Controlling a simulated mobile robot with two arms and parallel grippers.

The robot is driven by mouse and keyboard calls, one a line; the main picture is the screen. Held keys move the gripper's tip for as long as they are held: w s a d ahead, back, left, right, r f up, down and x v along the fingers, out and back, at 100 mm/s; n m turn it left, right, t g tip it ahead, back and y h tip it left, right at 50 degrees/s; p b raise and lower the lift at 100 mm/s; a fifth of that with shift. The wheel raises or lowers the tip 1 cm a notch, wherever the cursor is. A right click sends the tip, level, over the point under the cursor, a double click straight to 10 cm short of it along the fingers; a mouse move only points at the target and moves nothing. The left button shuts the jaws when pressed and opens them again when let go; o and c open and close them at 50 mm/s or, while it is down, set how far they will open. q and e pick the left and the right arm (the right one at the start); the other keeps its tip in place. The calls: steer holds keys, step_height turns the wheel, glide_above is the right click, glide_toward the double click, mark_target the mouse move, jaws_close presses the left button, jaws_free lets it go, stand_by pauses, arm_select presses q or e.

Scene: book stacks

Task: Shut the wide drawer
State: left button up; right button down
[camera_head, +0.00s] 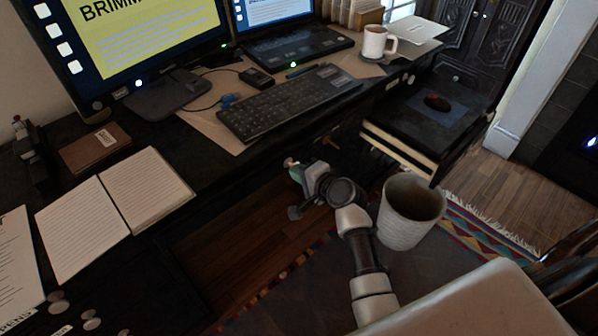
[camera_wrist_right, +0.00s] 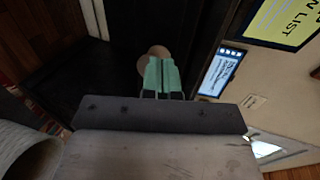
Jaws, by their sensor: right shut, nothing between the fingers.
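The dark desk front, which looks like the wide drawer's front (camera_head: 250,172), runs below the keyboard; how far out it stands is hard to tell. A pale round knob (camera_head: 289,162) shows on it. My right gripper (camera_head: 296,172) is at this knob, its green fingers together with nothing between them. In the right wrist view the closed fingertips (camera_wrist_right: 161,72) overlap the round knob (camera_wrist_right: 153,54) in front of a dark surface; whether they touch is unclear. My left gripper is not in view.
A dark board with a mouse (camera_head: 437,102) juts out at the right, with pale wooden edges (camera_head: 398,150) below it. A grey bin (camera_head: 411,212) stands beside my right arm. A keyboard (camera_head: 287,103), a mug (camera_head: 379,43) and an open notebook (camera_head: 148,190) are on the desk.

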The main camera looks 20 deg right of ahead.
mark_target(282, 159)
steer(key=w, duration=0.2)
steer(key=w+a, duration=0.1)
steer(key=w, duration=0.1)
steer(key=shift+a, duration=0.2)
steer(key=shift+w+r, duration=0.1)
steer(key=shift+a+r, duration=0.1)
steer(key=shift+r, duration=0.05)
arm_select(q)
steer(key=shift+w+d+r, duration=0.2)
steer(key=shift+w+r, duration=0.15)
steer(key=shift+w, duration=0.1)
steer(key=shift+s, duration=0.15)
